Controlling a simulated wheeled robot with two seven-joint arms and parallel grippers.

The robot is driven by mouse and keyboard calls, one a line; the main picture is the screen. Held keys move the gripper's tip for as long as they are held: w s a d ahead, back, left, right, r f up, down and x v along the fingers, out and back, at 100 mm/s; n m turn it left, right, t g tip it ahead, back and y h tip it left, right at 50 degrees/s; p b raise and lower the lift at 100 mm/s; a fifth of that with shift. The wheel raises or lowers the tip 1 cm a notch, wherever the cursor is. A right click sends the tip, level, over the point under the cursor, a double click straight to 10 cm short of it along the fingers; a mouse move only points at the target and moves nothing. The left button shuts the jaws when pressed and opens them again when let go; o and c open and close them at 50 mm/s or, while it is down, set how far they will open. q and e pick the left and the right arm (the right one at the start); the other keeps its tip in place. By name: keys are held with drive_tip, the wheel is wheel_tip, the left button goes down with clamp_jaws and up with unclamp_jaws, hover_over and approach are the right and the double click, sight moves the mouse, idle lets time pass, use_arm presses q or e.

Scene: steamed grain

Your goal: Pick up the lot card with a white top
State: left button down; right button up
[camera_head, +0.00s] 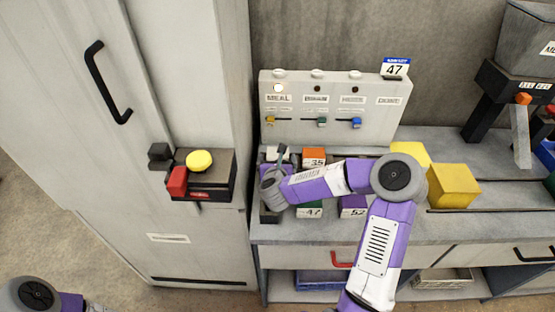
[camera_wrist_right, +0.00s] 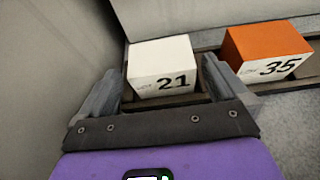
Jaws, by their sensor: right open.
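The white-topped lot card (camera_wrist_right: 162,58) is a block marked 21. It sits upright in a dark slotted rack at the back of the counter. It also shows partly in the head view (camera_head: 271,152), beside my right gripper. My right gripper (camera_wrist_right: 162,84) is open and empty, its two fingers lined up with the left and right sides of the white block. I cannot tell whether the fingers reach down past its top. In the head view my right gripper (camera_head: 281,158) hides part of the rack. My left gripper is out of view; only a left arm joint shows at the lower left.
An orange card 35 (camera_wrist_right: 268,52) stands just right of the white one. A green card 47 (camera_head: 309,210) and a purple card 52 (camera_head: 353,206) are nearer the front. Yellow blocks (camera_head: 454,186) lie right. A tall cabinet (camera_head: 190,80) stands close on the left.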

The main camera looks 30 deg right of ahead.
sight(278, 155)
drive_tip(key=x, duration=0.4)
drive_tip(key=shift+d+r+b, duration=0.1)
drive_tip(key=shift+r+b, duration=0.05)
drive_tip(key=shift+b, duration=0.2)
drive_tip(key=c, duration=0.9)
drive_tip(key=shift+r, duration=0.15)
drive_tip(key=shift+c, duration=0.2)
